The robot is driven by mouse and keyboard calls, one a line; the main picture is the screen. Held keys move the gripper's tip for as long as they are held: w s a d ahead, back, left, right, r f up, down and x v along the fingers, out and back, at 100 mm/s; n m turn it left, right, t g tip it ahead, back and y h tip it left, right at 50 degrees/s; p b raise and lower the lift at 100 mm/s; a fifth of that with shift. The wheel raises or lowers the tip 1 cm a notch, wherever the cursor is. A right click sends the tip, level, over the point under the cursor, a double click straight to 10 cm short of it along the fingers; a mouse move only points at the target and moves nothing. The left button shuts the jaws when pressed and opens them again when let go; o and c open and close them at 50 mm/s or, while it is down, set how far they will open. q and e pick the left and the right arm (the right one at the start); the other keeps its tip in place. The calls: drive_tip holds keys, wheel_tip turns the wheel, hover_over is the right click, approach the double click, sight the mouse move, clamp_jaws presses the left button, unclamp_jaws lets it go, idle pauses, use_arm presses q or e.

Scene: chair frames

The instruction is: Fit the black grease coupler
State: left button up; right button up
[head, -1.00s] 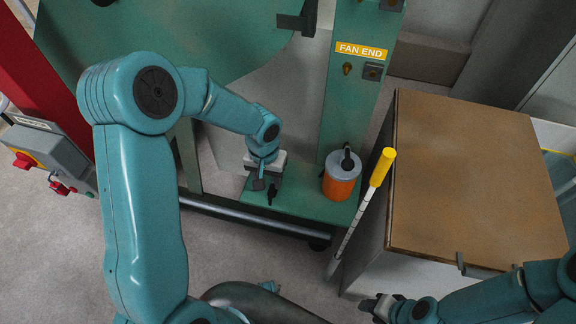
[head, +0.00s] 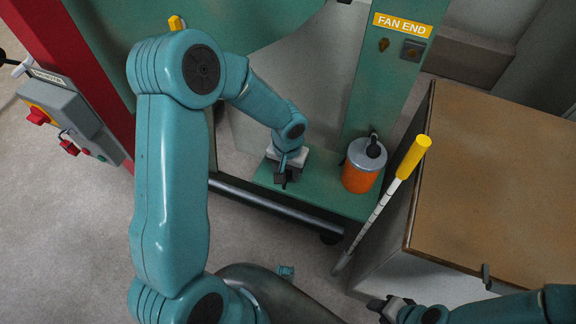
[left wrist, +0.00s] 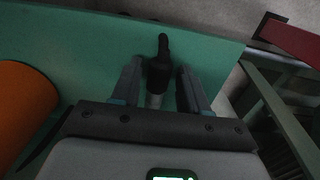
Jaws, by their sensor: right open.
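The black grease coupler (left wrist: 158,65) shows in the left wrist view between the two grey fingers of my left gripper (left wrist: 160,85), with a gap on each side. A pale metal part shows below its black body. My left gripper (head: 285,178) is open and low over the green base plate (head: 325,205) in the head view, where the coupler cannot be told clearly from the dark fingers. A brass fitting (head: 384,45) sits on the green post under the FAN END label (head: 402,25). My right gripper (head: 378,305) is open and empty at the bottom.
An orange pail (head: 360,178) with a grey lid stands on the plate right of my left gripper. A yellow-handled rod (head: 412,158) leans by a brown-topped cabinet (head: 500,180). A grey switch box (head: 72,115) is at the left.

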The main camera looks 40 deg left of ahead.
sight(288, 172)
use_arm(q)
drive_tip(key=shift+r, duration=0.15)
clamp_jaws()
drive_tip(key=shift+w, duration=0.1)
drive_tip(key=shift+r+p, duration=1.75)
drive_tip(key=shift+r, duration=0.75)
